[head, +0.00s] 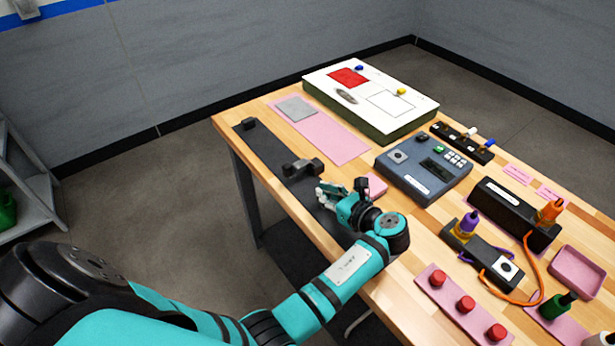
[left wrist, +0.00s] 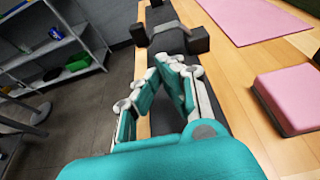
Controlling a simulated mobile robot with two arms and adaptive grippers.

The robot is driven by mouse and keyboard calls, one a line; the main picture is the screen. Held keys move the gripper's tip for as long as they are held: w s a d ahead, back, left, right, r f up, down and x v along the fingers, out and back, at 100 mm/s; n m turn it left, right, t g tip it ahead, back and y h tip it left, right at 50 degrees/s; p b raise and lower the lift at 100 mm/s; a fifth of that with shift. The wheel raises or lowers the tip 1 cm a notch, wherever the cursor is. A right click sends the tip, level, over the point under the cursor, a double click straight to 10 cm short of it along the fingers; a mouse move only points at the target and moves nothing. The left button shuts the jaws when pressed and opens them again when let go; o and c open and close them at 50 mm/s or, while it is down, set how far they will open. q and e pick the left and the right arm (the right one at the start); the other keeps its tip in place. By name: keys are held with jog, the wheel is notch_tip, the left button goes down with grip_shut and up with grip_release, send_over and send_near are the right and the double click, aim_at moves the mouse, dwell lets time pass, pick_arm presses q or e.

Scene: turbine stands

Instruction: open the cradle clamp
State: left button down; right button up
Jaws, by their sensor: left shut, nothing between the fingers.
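The dark cradle clamp (head: 302,168) sits on a long dark strip (head: 275,165) along the table's left edge. It has a grey curved middle and dark blocks at its ends. In the left wrist view the clamp (left wrist: 172,38) is just ahead of my fingertips. My left gripper (head: 325,193) is shut and empty, low over the near part of the strip, on the near side of the clamp. In the left wrist view its fingertips (left wrist: 172,62) come together, apart from the clamp as far as I can tell. My right gripper is not in view.
A pink-topped block (head: 376,185) stands beside my left gripper. A grey keypad console (head: 423,168) and a white-topped panel (head: 370,100) stand to the right and behind. A pink mat (head: 335,140) lies beyond the clamp. Red knobs (head: 466,304) stand at the front.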

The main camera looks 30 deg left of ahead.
aim_at(302, 189)
pick_arm(q)
jog(key=shift+s+a, duration=0.1)
jog(key=shift+s, duration=0.1)
jog(key=shift+w+a+f, duration=0.1)
jog(key=shift+w+a, duration=0.1)
jog(key=shift+a, duration=0.35)
jog(key=p+x, duration=0.1)
jog(key=x, duration=0.7)
jog(key=shift+p, duration=0.35)
jog(key=shift+w+a+f, duration=0.2)
jog(key=shift+a+f, duration=0.05)
jog(key=shift+a, duration=0.05)
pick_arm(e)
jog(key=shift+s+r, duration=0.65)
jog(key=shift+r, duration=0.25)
